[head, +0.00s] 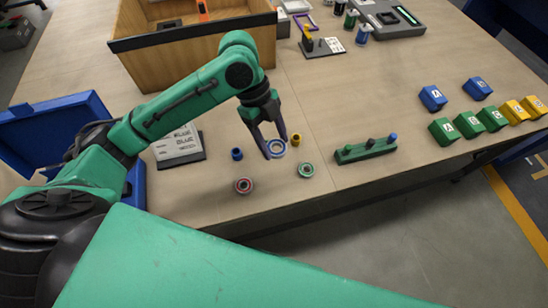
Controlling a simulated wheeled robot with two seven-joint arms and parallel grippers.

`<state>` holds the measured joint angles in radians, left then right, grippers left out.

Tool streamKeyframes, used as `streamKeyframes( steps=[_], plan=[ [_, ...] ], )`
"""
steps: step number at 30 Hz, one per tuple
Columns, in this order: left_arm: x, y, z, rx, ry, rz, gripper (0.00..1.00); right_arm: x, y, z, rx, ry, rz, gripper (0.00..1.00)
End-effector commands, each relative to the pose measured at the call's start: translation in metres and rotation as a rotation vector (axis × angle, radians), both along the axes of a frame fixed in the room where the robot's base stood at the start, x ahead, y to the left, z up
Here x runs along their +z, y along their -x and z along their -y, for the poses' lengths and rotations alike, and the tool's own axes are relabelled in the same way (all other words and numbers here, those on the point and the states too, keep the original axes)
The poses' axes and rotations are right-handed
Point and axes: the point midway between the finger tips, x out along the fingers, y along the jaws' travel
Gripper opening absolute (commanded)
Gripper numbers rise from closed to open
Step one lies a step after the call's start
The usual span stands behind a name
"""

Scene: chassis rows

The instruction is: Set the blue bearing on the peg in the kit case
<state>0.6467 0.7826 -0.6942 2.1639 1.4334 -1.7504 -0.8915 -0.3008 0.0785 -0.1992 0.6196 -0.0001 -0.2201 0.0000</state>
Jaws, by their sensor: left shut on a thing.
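The blue bearing (275,154) is a small ring between the fingertips of my left gripper (275,147). The gripper is shut on it and points down at the table, between a yellow and a dark blue bushing. I cannot tell whether the bearing touches the table. A blue case with a raised lid (55,128) stands at the left and appears to be the kit case. My left arm covers most of its inside, and I see no peg in it. My right gripper is out of view.
A red bearing (244,186) and a green bearing (306,170) lie near the front edge. Blue bushing (237,154), yellow bushing (296,140), green peg block (365,151) and lettered card stand (180,148) are close. A wooden bin (190,55) stands behind.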

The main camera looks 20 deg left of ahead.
Motion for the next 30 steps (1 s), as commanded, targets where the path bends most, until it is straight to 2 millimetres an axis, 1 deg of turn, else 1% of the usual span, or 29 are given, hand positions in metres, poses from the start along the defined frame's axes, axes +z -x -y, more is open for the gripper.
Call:
streamKeyframes(
  steps=[1, 3, 6, 14, 20, 30],
  plan=[
    [0.01, -0.001, 0.0, -0.001, 0.001, 0.004, 0.02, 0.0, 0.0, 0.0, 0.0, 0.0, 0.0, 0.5],
    [0.019, -0.001, 0.0, 0.0, 0.001, 0.0, 0.02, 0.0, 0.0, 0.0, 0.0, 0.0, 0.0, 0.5],
    [0.025, 0.0, 0.0, 0.0, 0.001, 0.0, 0.02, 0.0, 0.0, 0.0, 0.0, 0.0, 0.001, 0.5],
    [0.026, 0.0, 0.0, 0.001, 0.001, -0.002, 0.02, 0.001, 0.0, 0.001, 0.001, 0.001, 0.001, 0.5],
    [0.027, 0.0, 0.0, 0.001, 0.0, -0.003, 0.02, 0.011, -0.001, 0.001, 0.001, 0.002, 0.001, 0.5],
    [0.025, 0.0, 0.0, 0.001, 0.001, -0.002, 0.02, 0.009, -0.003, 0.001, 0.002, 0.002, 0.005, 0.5]
  ],
)
